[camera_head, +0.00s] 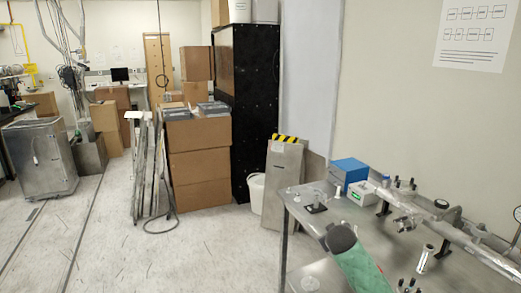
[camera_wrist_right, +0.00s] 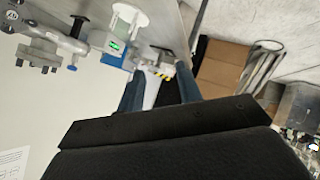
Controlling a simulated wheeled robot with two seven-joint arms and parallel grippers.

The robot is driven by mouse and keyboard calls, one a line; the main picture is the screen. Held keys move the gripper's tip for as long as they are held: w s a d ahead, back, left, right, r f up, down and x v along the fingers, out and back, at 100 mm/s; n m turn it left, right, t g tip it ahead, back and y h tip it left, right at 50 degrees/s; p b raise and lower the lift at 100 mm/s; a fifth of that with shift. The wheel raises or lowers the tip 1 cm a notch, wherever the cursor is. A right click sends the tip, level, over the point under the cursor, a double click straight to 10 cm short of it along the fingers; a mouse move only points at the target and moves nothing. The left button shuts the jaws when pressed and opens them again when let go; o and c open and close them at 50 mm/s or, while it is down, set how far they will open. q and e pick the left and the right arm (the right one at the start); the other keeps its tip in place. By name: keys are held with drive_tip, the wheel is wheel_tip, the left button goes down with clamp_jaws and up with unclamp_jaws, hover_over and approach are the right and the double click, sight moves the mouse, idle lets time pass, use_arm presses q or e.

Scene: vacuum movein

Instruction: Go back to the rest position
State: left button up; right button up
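My right gripper (camera_wrist_right: 160,80) shows in the right wrist view. Its two bluish fingers stand apart on the black gripper body, and no object is visible held between them. The wrist view is strongly tilted, with the table equipment at its upper left.
A metal table (camera_head: 298,225) at the right carries a blue box (camera_head: 349,170), a white box (camera_head: 363,193) and metal vacuum tubing (camera_head: 450,232). Behind stand a black cabinet (camera_head: 255,110), stacked cardboard boxes (camera_head: 200,165) and a white bucket (camera_head: 257,193). Floor left of the table is clear.

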drive_tip(key=s+a+f+m+g+y, duration=0.1)
drive_tip(key=s+a+f+g, duration=0.2)
drive_tip(key=s+f, duration=1.15)
drive_tip(key=s+a+f+m+g+y, duration=0.1)
drive_tip(key=s+a+f+g, duration=0.15)
drive_tip(key=s+f, duration=1.15)
drive_tip(key=s+a+f+g, duration=0.1)
drive_tip(key=s+f, duration=0.4)
drive_tip(key=s, duration=0.3)
drive_tip(key=s+a+f+g, duration=0.1)
drive_tip(key=s+f, duration=0.4)
drive_tip(key=s, duration=0.4)
drive_tip(key=s+a+f+m+g+y, duration=0.1)
drive_tip(key=s+f+g, duration=0.1)
drive_tip(key=s+f, duration=0.3)
drive_tip(key=s, duration=0.3)
drive_tip(key=shift+s+a, duration=0.2)
drive_tip(key=shift+a, duration=0.2)
drive_tip(key=shift+f, duration=0.15)
drive_tip(key=shift+d, duration=0.1)
